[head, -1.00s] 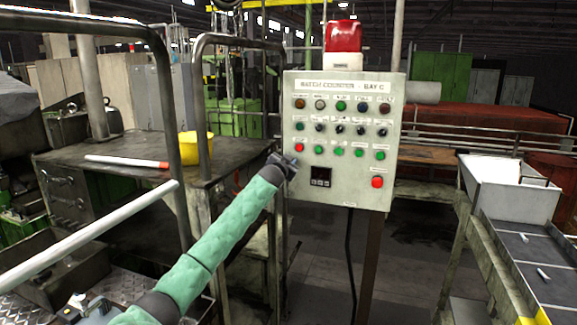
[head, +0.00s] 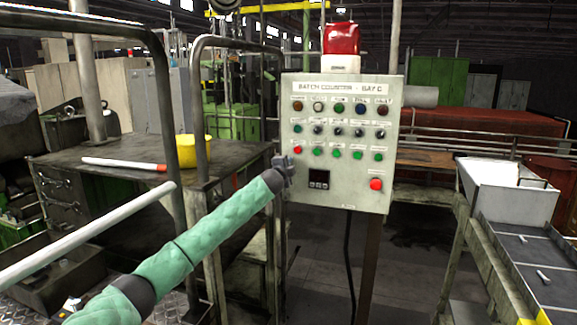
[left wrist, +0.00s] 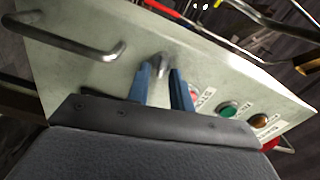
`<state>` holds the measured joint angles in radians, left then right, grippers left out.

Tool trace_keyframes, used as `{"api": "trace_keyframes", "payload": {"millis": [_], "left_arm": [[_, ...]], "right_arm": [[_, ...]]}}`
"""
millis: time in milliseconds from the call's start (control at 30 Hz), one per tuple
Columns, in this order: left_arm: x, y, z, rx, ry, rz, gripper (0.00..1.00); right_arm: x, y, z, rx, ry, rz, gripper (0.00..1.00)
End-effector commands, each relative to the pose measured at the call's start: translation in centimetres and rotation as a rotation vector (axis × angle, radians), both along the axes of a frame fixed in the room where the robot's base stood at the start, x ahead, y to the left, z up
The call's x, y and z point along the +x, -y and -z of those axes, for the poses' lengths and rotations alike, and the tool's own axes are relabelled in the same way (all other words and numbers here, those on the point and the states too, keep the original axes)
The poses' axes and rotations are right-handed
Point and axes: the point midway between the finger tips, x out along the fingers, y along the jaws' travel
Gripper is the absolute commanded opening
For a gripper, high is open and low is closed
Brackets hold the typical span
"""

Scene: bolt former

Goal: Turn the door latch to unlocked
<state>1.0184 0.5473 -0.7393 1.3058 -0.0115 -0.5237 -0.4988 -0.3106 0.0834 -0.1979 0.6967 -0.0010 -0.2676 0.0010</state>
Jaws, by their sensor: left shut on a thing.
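The batch counter control box (head: 340,195) stands on a post in the middle of the head view. My left gripper (head: 284,165) is at its left edge, beside the lower button rows. In the left wrist view, the two blue fingers of my left gripper (left wrist: 163,78) are shut on a small grey metal latch (left wrist: 160,62) on the box's pale surface (left wrist: 70,45). The fingers hide part of the latch, and I cannot tell its exact angle. The latch is hidden in the head view. My right gripper is not in view.
A bent metal handle (left wrist: 75,40) sticks out from the box near the latch. A metal rail (head: 200,110) stands left of the box. A workbench (head: 130,160) holds a yellow container (head: 193,150). A conveyor (head: 525,250) with a white bin (head: 508,190) stands at the right.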

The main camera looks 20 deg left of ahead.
Motion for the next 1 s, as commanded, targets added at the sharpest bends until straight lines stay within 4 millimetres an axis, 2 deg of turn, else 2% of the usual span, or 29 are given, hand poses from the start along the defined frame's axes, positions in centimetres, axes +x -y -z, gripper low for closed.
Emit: {"api": "trace_keyframes", "payload": {"millis": [133, 400, 933, 967, 1000], "left_arm": [[0.0, 0.1, 0.2, 0.086, 0.002, 0.001, 0.00], [0.0, 0.1, 0.3, 0.172, 0.005, 0.001, 0.00], [0.0, 0.1, 0.4, 0.190, 0.004, 0.001, 0.00], [0.0, 0.1, 0.4, 0.190, 0.004, 0.001, 0.28], [0.0, 0.1, 0.4, 0.190, 0.004, 0.001, 0.36]], "right_arm": [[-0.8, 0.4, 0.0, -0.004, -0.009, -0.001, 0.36], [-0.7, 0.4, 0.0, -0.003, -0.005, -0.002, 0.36], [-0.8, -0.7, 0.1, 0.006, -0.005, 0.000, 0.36], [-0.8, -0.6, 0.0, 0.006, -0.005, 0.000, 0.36], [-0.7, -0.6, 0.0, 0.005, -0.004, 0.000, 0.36]]}}
